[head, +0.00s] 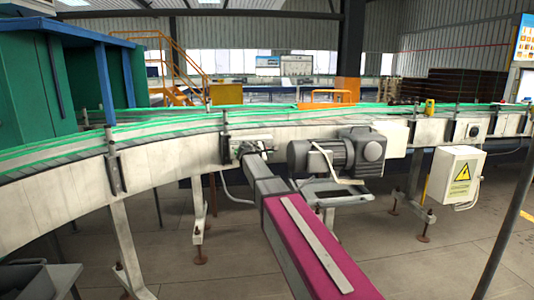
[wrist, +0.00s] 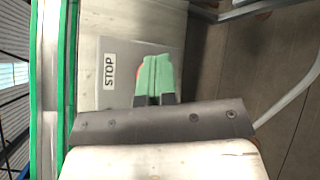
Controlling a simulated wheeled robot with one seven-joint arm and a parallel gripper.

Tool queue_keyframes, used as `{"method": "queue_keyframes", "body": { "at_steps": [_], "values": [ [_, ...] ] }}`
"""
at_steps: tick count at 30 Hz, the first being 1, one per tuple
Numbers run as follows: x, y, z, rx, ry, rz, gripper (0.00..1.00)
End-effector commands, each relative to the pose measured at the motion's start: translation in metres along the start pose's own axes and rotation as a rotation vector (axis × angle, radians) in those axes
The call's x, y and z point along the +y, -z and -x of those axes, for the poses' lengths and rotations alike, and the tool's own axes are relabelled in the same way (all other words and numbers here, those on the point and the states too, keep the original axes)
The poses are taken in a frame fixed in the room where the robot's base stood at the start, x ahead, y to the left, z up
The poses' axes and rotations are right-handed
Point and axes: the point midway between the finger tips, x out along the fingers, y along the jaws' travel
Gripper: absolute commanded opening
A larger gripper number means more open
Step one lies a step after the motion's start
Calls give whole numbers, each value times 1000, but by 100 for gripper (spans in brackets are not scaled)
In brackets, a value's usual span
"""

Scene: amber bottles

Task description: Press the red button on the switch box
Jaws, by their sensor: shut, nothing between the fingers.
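The switch box (wrist: 115,88) shows in the wrist view as a flat grey face with a white STOP label. A thin orange-red sliver of the red button (wrist: 139,73) shows at the left edge of my fingers; the rest is hidden behind them. My gripper (wrist: 155,62) has green fingertips held together with nothing between them. They lie over the button in this view; whether they touch it, I cannot tell. In the head view my gripper (head: 248,149) is at the conveyor's side wall, and the button cannot be made out there.
The conveyor (head: 60,205) with green rails curves across the head view. A grey motor (head: 335,155) hangs just right of my arm. Support legs stand on the floor below.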

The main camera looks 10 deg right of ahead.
Motion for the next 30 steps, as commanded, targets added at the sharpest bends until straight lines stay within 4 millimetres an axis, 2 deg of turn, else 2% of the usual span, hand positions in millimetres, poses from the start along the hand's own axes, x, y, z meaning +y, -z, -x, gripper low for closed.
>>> {"method": "queue_keyframes", "body": {
  "at_steps": [7,20,30],
  "values": [
    [-7,-7,9,0,0,0,0],
    [-8,-8,11,0,0,0,0],
    [-22,-22,30,0,0,0,0]
  ]
}}
